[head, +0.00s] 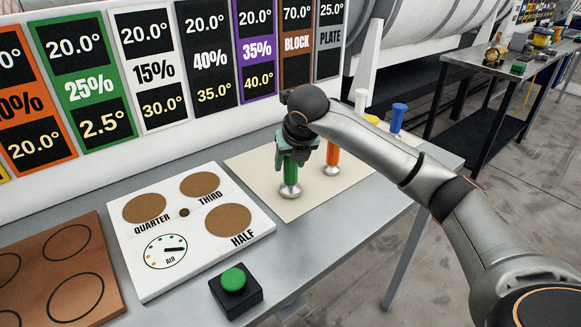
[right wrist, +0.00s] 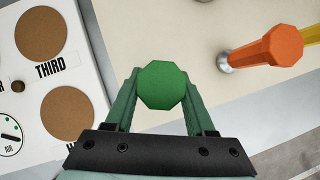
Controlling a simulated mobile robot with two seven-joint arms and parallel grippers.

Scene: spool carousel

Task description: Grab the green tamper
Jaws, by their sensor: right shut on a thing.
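The green tamper (head: 290,174) stands upright on a beige mat (head: 308,203), with its silver base down. My right gripper (head: 289,156) is shut on its green handle from above. In the right wrist view the green tamper's eight-sided top (right wrist: 161,85) sits between the two fingers of my right gripper (right wrist: 160,92). I cannot tell whether the silver base touches the mat or is just above it. My left gripper is not in view.
An orange tamper (head: 332,160) stands close to the right of the green one. Blue (head: 397,117), yellow and white tampers stand farther back. A white board (head: 180,268) with brown circles and a green button (head: 233,280) are to the left.

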